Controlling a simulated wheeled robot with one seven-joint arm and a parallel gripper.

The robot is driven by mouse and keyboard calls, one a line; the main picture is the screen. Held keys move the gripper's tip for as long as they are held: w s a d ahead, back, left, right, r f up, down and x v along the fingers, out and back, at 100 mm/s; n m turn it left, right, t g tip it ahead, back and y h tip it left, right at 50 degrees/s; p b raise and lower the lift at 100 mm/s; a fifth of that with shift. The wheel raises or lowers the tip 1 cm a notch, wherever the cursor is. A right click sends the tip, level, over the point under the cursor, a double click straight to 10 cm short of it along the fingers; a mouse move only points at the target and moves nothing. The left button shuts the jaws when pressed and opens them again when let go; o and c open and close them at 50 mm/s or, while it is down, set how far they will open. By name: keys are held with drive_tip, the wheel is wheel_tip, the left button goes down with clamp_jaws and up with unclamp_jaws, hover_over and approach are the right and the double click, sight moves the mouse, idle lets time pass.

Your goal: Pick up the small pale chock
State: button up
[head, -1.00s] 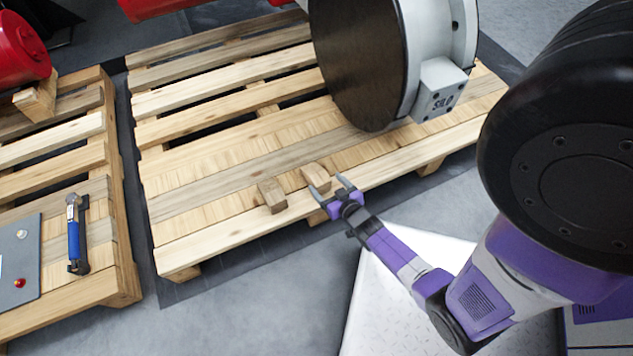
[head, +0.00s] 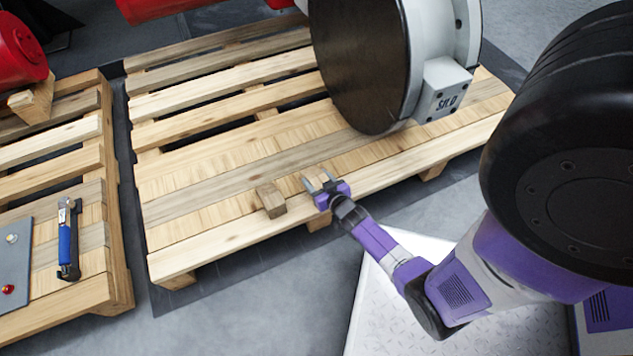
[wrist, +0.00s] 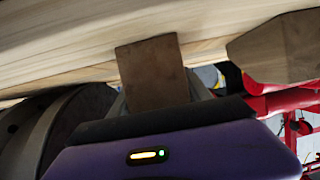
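Two small wooden chocks lie close together on the front boards of the middle pallet. The paler chock (head: 309,181) is at my gripper (head: 320,181), whose fingers stand apart on either side of it and partly hide it. The browner chock (head: 270,200) lies just to the left, clear of the fingers. In the wrist view a block (wrist: 153,73) fills the space between the fingers and looks brown in shadow. The other block (wrist: 280,48) is at the right edge there. Whether the fingers press on the block cannot be seen.
The pallet (head: 215,229) carries a big white-grey actuator (head: 438,45) with a dark round face, behind and right of my gripper. On the left pallet (head: 85,295) are a blue-handled tool (head: 68,240), a grey panel (head: 15,262) and a red cylinder (head: 18,50).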

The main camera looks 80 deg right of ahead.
drive_tip(key=c, duration=1.1)
drive_tip(key=shift+o, duration=0.2)
drive_tip(key=shift+r, duration=0.1)
